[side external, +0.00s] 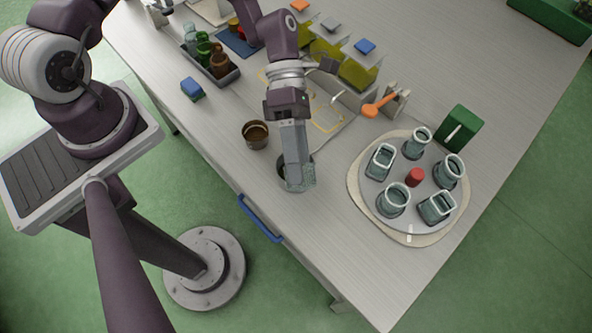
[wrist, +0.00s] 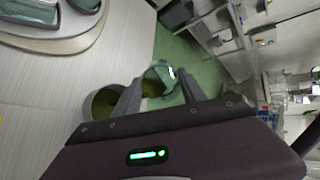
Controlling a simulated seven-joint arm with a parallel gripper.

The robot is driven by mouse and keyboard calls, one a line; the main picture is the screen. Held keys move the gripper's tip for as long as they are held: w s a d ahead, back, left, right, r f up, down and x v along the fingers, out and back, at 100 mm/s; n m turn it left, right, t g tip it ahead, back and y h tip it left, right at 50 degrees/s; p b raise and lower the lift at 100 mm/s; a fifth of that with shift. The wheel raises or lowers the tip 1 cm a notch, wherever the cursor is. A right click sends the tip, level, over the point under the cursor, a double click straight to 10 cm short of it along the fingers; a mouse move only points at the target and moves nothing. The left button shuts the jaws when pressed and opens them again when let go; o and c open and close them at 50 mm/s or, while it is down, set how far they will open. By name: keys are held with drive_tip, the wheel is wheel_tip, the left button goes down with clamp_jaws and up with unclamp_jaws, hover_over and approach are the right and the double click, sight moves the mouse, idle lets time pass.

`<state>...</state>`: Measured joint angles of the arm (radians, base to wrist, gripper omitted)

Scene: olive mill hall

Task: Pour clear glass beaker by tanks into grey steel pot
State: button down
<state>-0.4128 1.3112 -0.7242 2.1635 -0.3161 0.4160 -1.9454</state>
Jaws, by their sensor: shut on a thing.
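My gripper (side external: 299,172) is shut on a clear glass beaker (wrist: 161,80), which shows between the fingers in the wrist view with a yellowish-green tint inside. In the side view the beaker (side external: 302,180) is at the fingertips, partly hidden by them, and looks tilted. The grey steel pot (side external: 282,170) stands on the table just left of and behind the fingers, mostly hidden by them. A round pot (wrist: 101,103) with an olive-dark inside shows left of the fingers in the wrist view. I cannot tell whether any liquid is flowing.
A brown pot (side external: 256,140) stands left of my gripper. A round tray (side external: 362,208) with several glass jars and a red piece lies to the right. Tanks of yellow-green liquid (side external: 357,74) stand behind, with an orange ladle (side external: 377,106). A bottle rack (side external: 222,80) and blue block (side external: 192,88) are farther left.

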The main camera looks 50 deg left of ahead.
drive_tip(key=shift+a+r+g+h, duration=0.1)
drive_tip(key=shift+g+h, duration=0.2)
drive_tip(key=shift+h, duration=0.1)
idle(0.3)
drive_tip(key=shift+w+a+f+g+h+p, duration=0.15)
drive_tip(key=shift+f+g+h+p, duration=0.35)
drive_tip(key=shift+f+h+p, duration=0.25)
idle(0.6)
drive_tip(key=shift+w+a+g+h+p, duration=0.4)
drive_tip(key=shift+a+g+h, duration=0.1)
drive_tip(key=shift+a+h, duration=0.15)
idle(0.7)
drive_tip(key=shift+w+a+r+g+h+p, duration=0.1)
drive_tip(key=shift+g+h+p, duration=0.45)
drive_tip(key=shift+h, duration=0.25)
idle(0.5)
drive_tip(key=shift+r, duration=0.2)
